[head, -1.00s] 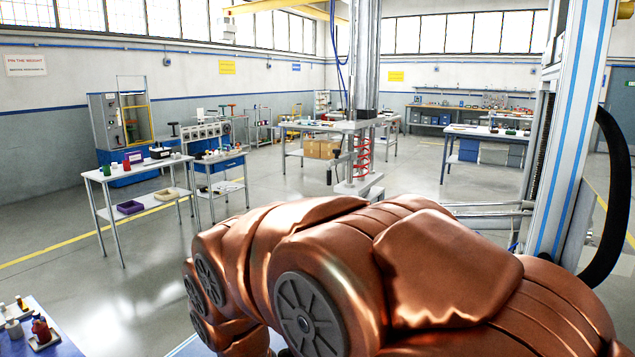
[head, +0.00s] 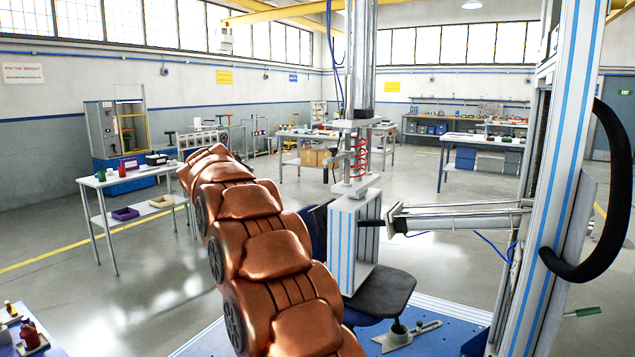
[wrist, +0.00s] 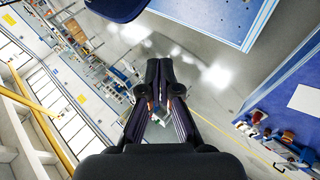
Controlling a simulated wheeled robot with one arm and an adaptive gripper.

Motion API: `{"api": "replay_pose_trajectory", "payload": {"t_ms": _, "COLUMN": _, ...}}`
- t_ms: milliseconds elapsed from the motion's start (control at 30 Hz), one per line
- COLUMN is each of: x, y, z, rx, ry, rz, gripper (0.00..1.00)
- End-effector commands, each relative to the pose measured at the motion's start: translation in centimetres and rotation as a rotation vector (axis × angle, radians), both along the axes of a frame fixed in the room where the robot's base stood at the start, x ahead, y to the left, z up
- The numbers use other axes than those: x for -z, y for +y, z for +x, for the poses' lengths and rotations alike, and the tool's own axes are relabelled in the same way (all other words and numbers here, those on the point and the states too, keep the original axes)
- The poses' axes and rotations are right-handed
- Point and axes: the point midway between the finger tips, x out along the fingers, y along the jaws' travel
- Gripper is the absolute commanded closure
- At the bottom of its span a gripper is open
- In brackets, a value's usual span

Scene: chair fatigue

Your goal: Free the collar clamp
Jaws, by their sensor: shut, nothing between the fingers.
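I cannot tell which part is the collar clamp. A press rig with a vertical metal column (head: 361,70) stands over a chair with a dark seat (head: 382,292). A bracket with a red coil (head: 360,155) sits low on the column, above a pale box-like frame (head: 346,240). A horizontal metal arm (head: 455,218) reaches from the blue-striped upright (head: 560,170) toward the chair. My gripper (wrist: 158,85) shows in the wrist view, shut and empty, clear of everything. In the head view my copper arm hides it.
The rig stands on a blue base plate (head: 440,308), with a metal fixture (head: 408,336) near its front. A white table (head: 130,178) with small items is at left. A blue-topped bench corner (head: 28,345) is at bottom left. Open floor (head: 130,290) lies between.

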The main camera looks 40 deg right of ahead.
Motion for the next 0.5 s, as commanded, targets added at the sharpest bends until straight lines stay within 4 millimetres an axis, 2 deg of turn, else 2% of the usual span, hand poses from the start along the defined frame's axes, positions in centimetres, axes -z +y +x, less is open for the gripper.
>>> {"api": "replay_pose_trajectory", "payload": {"t_ms": 33, "x": 0.1, "y": -1.5, "z": 1.4, "rx": 0.001, "ry": -0.016, "rz": -0.035, "gripper": 1.00}}
{"api": "replay_pose_trajectory", "payload": {"t_ms": 200, "x": -1.1, "y": -6.3, "z": 4.9, "rx": 0.003, "ry": -0.059, "rz": -0.163, "gripper": 1.00}}
{"api": "replay_pose_trajectory", "payload": {"t_ms": 300, "x": -1.7, "y": -9.1, "z": 6.5, "rx": 0.008, "ry": -0.081, "rz": -0.243, "gripper": 1.00}}
{"api": "replay_pose_trajectory", "payload": {"t_ms": 500, "x": -2.8, "y": -14.5, "z": 8.5, "rx": 0.031, "ry": -0.109, "rz": -0.406, "gripper": 1.00}}
